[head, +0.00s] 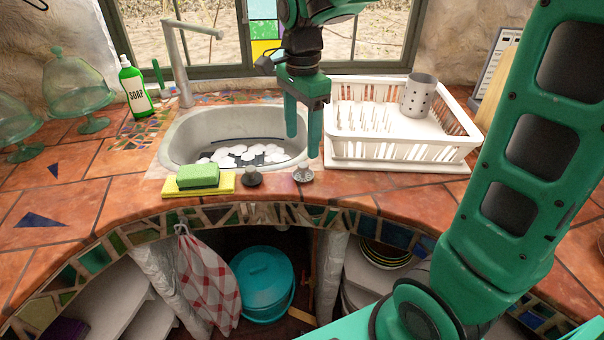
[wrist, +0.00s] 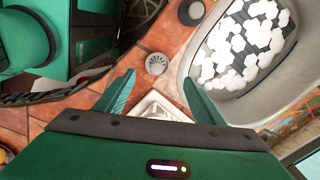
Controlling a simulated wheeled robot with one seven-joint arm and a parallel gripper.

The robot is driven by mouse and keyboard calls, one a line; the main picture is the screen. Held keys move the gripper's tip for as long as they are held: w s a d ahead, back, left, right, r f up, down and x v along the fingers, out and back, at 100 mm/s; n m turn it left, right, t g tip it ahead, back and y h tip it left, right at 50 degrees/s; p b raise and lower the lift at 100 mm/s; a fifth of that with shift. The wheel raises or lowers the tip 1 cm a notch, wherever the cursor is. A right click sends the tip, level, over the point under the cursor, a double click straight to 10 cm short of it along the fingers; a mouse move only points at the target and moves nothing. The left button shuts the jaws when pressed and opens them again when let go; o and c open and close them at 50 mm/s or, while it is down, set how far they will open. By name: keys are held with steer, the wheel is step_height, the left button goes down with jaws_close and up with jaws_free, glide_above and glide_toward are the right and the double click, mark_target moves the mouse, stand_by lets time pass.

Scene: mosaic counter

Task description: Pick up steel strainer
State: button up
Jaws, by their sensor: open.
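The steel strainer (head: 303,173) is a small grey disc with a knob, standing on the tiled counter at the sink's front edge. In the wrist view the strainer (wrist: 156,64) shows its round top just beyond my fingertips. My gripper (head: 303,146) is open and points down above the strainer, with nothing between its fingers. The gripper's fingers (wrist: 158,78) frame the strainer from either side in the wrist view, apart from it. Whether the tips are level with its knob I cannot tell.
A dark stopper (head: 252,179) stands left of the strainer, beside a green sponge (head: 198,175) on a yellow cloth (head: 229,184). The sink (head: 190,137) lies behind. A white dish rack (head: 440,150) stands close on the right. The counter's curved front edge is near.

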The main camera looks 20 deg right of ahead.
mark_target(303, 164)
steer(key=shift+s+d+f, duration=0.1)
steer(key=shift+s+f, duration=0.05)
steer(key=shift+f, duration=2.05)
steer(key=shift+s+f, duration=0.1)
steer(key=shift+f, duration=2.05)
steer(key=c, duration=1.1)
